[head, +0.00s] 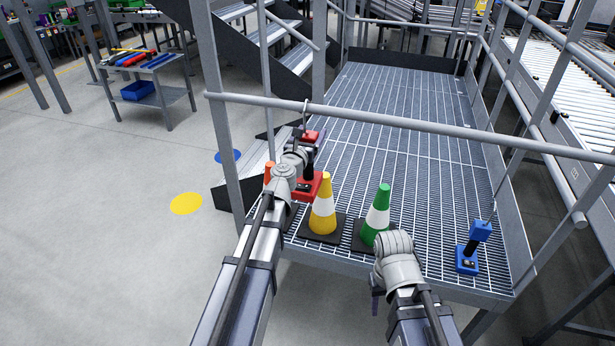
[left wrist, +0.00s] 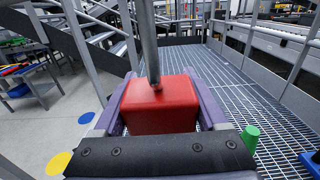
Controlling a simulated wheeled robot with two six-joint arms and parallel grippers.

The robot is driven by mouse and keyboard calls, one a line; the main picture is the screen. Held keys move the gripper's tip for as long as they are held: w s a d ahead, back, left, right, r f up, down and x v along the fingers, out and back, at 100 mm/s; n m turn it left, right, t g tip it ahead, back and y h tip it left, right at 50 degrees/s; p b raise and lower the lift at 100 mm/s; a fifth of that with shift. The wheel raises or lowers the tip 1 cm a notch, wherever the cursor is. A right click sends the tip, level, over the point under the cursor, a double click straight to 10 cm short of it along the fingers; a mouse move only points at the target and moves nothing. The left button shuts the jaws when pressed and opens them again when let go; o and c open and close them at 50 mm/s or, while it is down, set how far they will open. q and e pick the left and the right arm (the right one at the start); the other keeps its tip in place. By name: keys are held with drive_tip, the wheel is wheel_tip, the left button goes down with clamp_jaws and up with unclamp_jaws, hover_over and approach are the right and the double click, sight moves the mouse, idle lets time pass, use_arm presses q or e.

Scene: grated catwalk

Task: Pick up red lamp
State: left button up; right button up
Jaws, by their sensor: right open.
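The red lamp (head: 308,187) has a red base, a dark stem, a red head and a hook on top. In the left wrist view the red head (left wrist: 160,105) sits between the purple fingers. The base seems to be above the grating, but the gap is hard to judge. My right gripper (head: 376,298) is open, low beside the green cone, and mostly hidden by its wrist.
A yellow cone (head: 322,213), a green cone (head: 376,218) and a partly hidden orange cone (head: 268,172) stand along the platform's near edge. A blue lamp (head: 468,260) stands at the right. A grey handrail (head: 430,128) crosses the platform. The grating behind is clear.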

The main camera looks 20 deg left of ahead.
use_arm(q)
clamp_jaws()
idle(0.4)
drive_tip(key=shift+r, duration=0.1)
idle(0.3)
